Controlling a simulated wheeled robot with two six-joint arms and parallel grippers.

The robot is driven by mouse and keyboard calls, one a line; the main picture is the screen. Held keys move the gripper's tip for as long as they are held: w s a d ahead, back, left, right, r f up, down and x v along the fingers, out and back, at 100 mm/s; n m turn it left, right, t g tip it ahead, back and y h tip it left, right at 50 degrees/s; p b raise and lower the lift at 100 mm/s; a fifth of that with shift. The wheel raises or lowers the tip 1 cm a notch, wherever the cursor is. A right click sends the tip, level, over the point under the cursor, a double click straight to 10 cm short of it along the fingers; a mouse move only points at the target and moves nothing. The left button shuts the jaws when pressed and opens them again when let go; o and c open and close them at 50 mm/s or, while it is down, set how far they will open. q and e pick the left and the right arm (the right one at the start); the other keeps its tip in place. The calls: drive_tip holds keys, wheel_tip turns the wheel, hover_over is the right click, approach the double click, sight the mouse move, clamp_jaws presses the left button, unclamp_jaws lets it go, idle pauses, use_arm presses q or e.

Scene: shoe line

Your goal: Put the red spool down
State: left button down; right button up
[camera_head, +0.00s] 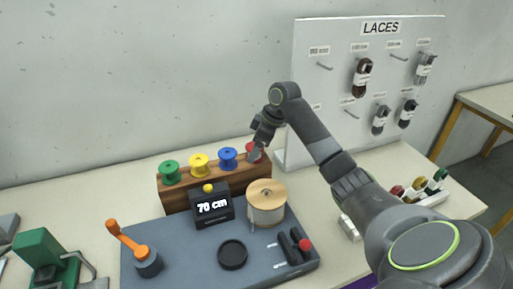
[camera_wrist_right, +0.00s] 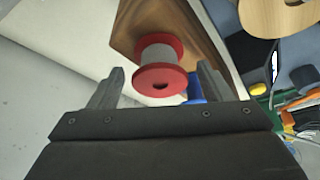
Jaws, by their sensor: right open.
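The red spool (camera_head: 252,147) stands at the right end of the wooden rack (camera_head: 177,199), partly hidden by my right gripper (camera_head: 257,151) in the head view. In the right wrist view the red spool (camera_wrist_right: 161,80), with grey thread wound on it, lies between the two spread fingers of my right gripper (camera_wrist_right: 159,82). A gap shows on each side of the spool. The spool appears to sit on the end of the wooden rack (camera_wrist_right: 195,30). My left gripper is not in view.
Green (camera_head: 170,172), yellow (camera_head: 199,164) and blue (camera_head: 228,158) spools stand along the rack. In front are the "70 cm" display (camera_head: 212,207), a large wooden-topped drum (camera_head: 266,203) and an orange-handled crank (camera_head: 130,243). The LACES board (camera_head: 310,60) stands behind my right arm.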

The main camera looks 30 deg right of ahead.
drive_tip(key=b+v, duration=0.1)
drive_tip(key=v, duration=1)
drive_tip(key=shift+r, duration=0.4)
